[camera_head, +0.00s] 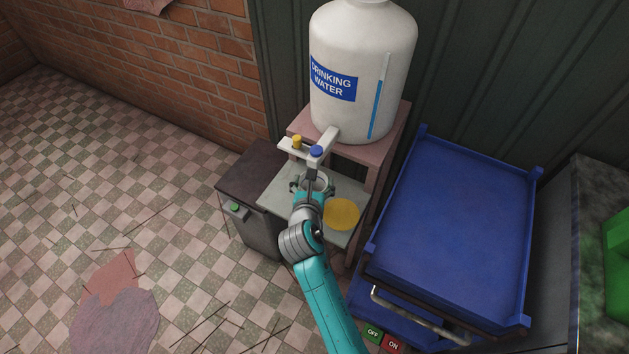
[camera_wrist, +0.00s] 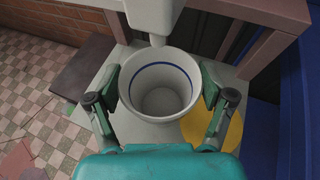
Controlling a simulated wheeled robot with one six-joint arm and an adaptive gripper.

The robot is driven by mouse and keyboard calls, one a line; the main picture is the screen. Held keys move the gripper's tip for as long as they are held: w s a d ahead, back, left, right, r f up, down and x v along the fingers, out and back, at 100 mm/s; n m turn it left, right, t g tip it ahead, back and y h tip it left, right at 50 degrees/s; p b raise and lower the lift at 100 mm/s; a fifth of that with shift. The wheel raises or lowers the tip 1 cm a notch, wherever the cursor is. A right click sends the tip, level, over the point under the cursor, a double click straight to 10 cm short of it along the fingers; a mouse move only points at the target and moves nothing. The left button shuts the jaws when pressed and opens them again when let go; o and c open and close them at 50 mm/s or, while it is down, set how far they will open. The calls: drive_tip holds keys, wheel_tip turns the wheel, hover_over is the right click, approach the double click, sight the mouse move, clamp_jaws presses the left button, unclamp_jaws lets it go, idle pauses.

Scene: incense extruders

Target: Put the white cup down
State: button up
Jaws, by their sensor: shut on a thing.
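The white cup (camera_wrist: 158,73) is upright and looks empty, with a blue line inside its rim in the wrist view. My gripper (camera_wrist: 160,99) is shut on it, one finger on each side. In the head view my gripper (camera_head: 312,184) holds the cup just below the tap (camera_head: 316,152) with the blue knob. The tap's spout hangs over the cup's far rim in the wrist view. The pale shelf (camera_head: 285,200) lies beneath the cup. I cannot tell whether the cup's base touches it.
A yellow disc (camera_head: 342,214) lies on the shelf, right of the cup. The drinking water tank (camera_head: 362,75) stands behind on a pink stand (camera_head: 372,155). A dark box (camera_head: 245,170) stands left. A blue cart (camera_head: 455,230) stands right. Bare shelf shows left of the cup.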

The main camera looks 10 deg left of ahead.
drive_tip(key=shift+w, duration=1.4)
drive_tip(key=shift+f, duration=1.75)
drive_tip(key=o, duration=1.3)
drive_tip(key=shift+f, duration=0.15)
drive_tip(key=shift+o, duration=0.2)
drive_tip(key=v, duration=1.2)
drive_tip(key=shift+r, duration=0.2)
